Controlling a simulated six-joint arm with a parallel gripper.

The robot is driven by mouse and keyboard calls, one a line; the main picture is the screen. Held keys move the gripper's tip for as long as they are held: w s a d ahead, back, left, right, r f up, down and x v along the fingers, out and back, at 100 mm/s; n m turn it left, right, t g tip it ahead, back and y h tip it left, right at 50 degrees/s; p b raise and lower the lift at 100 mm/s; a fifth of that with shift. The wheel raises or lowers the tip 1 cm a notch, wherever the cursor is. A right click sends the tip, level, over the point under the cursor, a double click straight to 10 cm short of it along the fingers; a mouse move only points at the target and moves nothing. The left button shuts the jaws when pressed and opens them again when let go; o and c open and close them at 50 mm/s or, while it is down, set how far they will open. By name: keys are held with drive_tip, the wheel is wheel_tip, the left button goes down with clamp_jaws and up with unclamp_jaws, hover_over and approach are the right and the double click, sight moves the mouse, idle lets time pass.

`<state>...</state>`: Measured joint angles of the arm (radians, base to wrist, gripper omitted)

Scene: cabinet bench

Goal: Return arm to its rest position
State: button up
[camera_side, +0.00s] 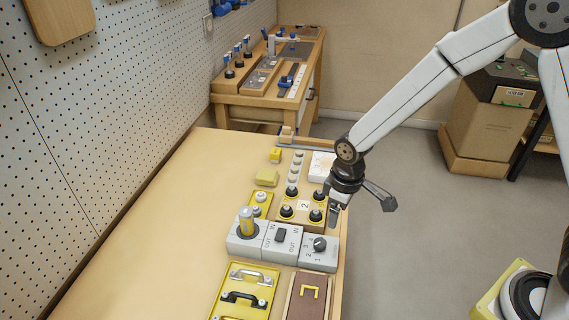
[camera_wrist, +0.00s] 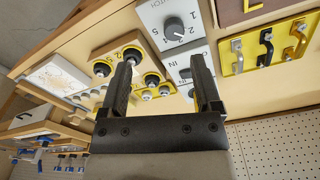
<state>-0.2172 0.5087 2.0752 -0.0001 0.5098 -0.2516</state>
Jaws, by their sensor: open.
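My gripper (camera_side: 362,208) hangs at the right edge of the bench in the side view, beside the wooden block with black knobs and a label 2 (camera_side: 303,205). In the wrist view my gripper (camera_wrist: 166,82) shows two dark fingers spread apart with nothing between them. My white arm (camera_side: 430,88) reaches in from the upper right. The fingers overlap the knob block (camera_wrist: 133,62) in the wrist view, but contact cannot be seen.
A rotary knob box (camera_side: 319,250), an IN/OUT switch box (camera_side: 281,243) and a yellow cylinder (camera_side: 246,221) stand on the bench. A yellow handle panel (camera_side: 245,289) lies in front. The bench's left side (camera_side: 150,250) is clear. A pegboard (camera_side: 90,110) stands left.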

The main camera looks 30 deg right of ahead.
drive_tip(key=s+d+r+m+t, duration=0.2)
drive_tip(key=s+d+r+m, duration=0.3)
drive_tip(key=s+d, duration=0.3)
drive_tip(key=shift+s+d+r, duration=0.25)
drive_tip(key=shift+s+r, duration=0.4)
drive_tip(key=shift+s, duration=0.55)
